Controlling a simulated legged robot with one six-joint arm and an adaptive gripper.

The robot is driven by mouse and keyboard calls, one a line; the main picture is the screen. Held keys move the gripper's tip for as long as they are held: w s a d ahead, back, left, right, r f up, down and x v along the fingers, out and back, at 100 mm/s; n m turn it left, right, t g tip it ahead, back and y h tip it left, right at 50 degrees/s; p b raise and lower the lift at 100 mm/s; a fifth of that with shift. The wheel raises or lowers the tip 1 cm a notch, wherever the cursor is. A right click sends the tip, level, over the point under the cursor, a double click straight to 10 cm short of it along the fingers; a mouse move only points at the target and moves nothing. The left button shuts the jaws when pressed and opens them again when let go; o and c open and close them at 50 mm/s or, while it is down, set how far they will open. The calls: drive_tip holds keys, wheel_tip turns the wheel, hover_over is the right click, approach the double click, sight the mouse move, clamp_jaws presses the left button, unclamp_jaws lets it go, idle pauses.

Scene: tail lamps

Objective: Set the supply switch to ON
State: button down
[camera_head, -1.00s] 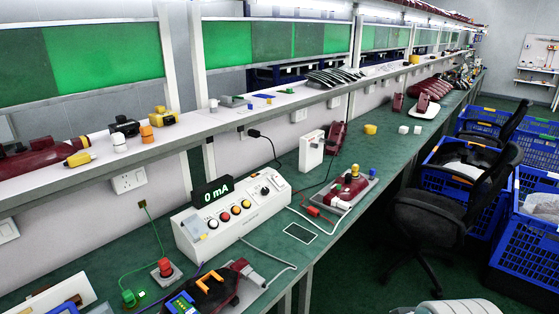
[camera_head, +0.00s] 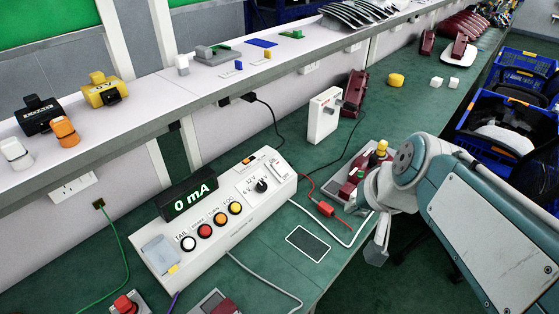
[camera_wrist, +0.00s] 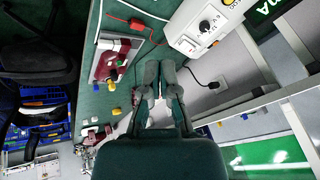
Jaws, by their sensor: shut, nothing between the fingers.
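The knob (camera_wrist: 205,25) also shows at the top of the wrist view. I cannot read which control is the supply switch or its position. My gripper (camera_head: 377,251) is to the right of the box, beyond the bench's front edge in the picture, clear of the box. In the wrist view its fingers (camera_wrist: 159,70) are together and empty.
A white upright unit (camera_head: 322,117) stands behind the box. A red lamp assembly (camera_head: 354,183) on a grey plate is partly hidden by my arm. A red connector (camera_head: 326,208), cables and a dark flat rectangle (camera_head: 308,244) lie between. A shelf (camera_head: 200,92) overhangs the bench's back.

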drive_tip(key=w+a+f+m+y, duration=0.2)
drive_tip(key=w+a, duration=0.1)
drive_tip(key=w, duration=0.5)
drive_tip(key=w+a+f+m+y, duration=0.1)
drive_tip(key=w+a, duration=0.1)
drive_tip(key=w, duration=0.6)
drive_tip(key=m+t+y, duration=0.1)
drive_tip(key=m+y, duration=0.1)
drive_tip(key=m, duration=0.1)
approach(276, 161)
drive_tip(key=x, duration=0.7)
drive_tip(key=shift+s+a+f, duration=0.1)
drive_tip(key=shift+a+f, duration=0.05)
drive_tip(key=shift+a, duration=0.05)
drive_tip(key=shift+a+f, duration=0.1)
